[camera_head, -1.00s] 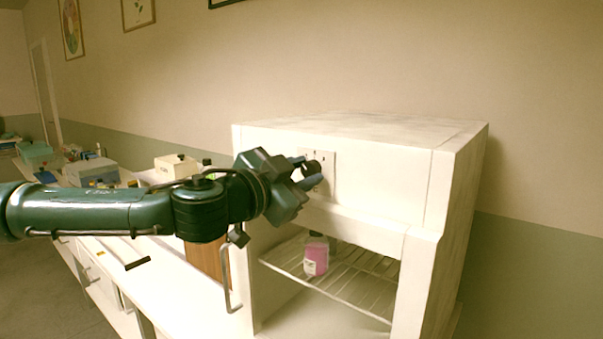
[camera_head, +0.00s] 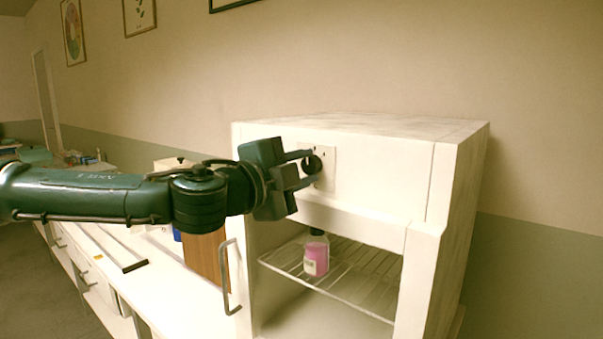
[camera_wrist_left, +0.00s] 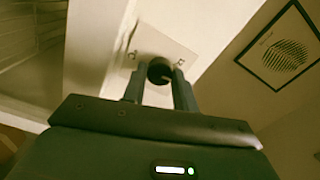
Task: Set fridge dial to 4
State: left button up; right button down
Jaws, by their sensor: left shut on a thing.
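The fridge dial is a dark round knob (camera_head: 312,164) on a pale plate (camera_head: 325,178) with small dark marks, on the upper front of the white fridge (camera_head: 390,186). My left gripper (camera_head: 308,167) reaches it from the left, with one finger above the knob and one below. In the left wrist view the dial (camera_wrist_left: 160,71) sits between the two fingertips of my left gripper (camera_wrist_left: 160,80), which is shut on it. The dial's numbers are too small to read. My right gripper is in neither view.
A bottle with pink liquid (camera_head: 316,254) stands on the wire shelf (camera_head: 345,283) inside the open fridge compartment. The white counter (camera_head: 165,290) runs off to the left.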

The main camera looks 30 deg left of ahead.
pick_arm(q)
jog(key=m, duration=0.3)
jog(key=shift+m+b, duration=0.35)
jog(key=shift+m, duration=0.05)
jog(key=m, duration=0.3)
jog(key=shift+b, duration=0.3)
jog(key=shift+m+b, duration=0.3)
jog(key=shift+m, duration=1.3)
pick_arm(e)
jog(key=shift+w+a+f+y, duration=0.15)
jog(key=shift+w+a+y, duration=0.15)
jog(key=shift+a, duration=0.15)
pick_arm(q)
jog(key=o, duration=1)
jog(key=shift+c, duration=0.2)
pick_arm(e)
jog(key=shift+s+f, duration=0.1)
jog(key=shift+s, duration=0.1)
